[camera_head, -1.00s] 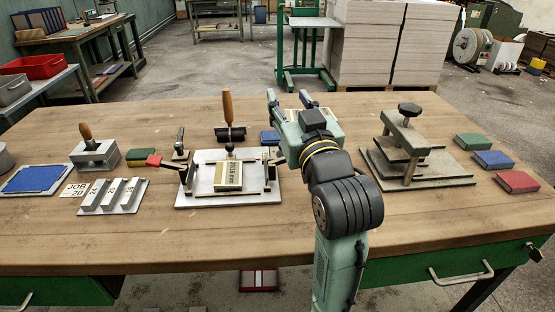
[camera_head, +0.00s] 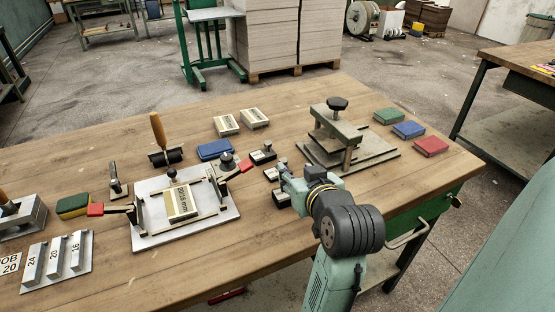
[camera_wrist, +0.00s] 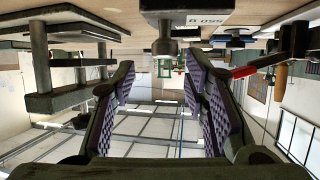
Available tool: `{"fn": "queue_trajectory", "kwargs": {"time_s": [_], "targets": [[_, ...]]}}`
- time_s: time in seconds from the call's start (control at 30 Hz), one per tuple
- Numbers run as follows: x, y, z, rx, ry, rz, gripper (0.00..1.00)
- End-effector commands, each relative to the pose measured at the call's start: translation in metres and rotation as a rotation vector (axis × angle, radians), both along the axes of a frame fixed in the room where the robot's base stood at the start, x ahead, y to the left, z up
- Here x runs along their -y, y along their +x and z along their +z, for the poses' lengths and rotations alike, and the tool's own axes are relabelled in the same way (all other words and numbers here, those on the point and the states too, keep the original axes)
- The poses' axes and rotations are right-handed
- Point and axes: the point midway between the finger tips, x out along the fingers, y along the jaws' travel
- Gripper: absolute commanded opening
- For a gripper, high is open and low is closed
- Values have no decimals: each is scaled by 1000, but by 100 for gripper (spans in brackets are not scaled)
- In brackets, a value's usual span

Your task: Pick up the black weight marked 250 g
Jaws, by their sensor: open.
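Several small black weights stand on the bench right of the white plate. One black weight (camera_head: 262,154) stands at the back beside a pale label, and another dark one (camera_head: 282,198) is partly behind my gripper. Their marks are too small to read in the head view, so I cannot tell which is the 250 g one. My gripper (camera_head: 286,178) is low over the bench at these weights. In the upside-down wrist view, the open fingers (camera_wrist: 160,95) have empty space between them. A dark weight with a knob (camera_wrist: 166,43) shows beyond them, beside a white label I cannot read surely.
A white plate (camera_head: 149,235) with a clamped block and red-ended handles lies to the left. A metal press (camera_head: 373,161) stands close on the right. A blue box (camera_head: 214,149) and two labelled packs (camera_head: 227,125) lie behind. The front bench is mostly clear.

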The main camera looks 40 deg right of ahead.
Motion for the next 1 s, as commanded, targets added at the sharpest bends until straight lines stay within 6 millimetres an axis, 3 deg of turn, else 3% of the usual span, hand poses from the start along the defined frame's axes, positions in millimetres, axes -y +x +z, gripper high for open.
{"fn": "queue_trajectory", "kwargs": {"time_s": [0.6, 0.9, 1.0], "targets": [[24, 63, -27, 0, 0, 1, 41], [26, 67, -30, 1, -2, 0, 41], [26, 67, -30, 1, -2, 0, 34]]}}
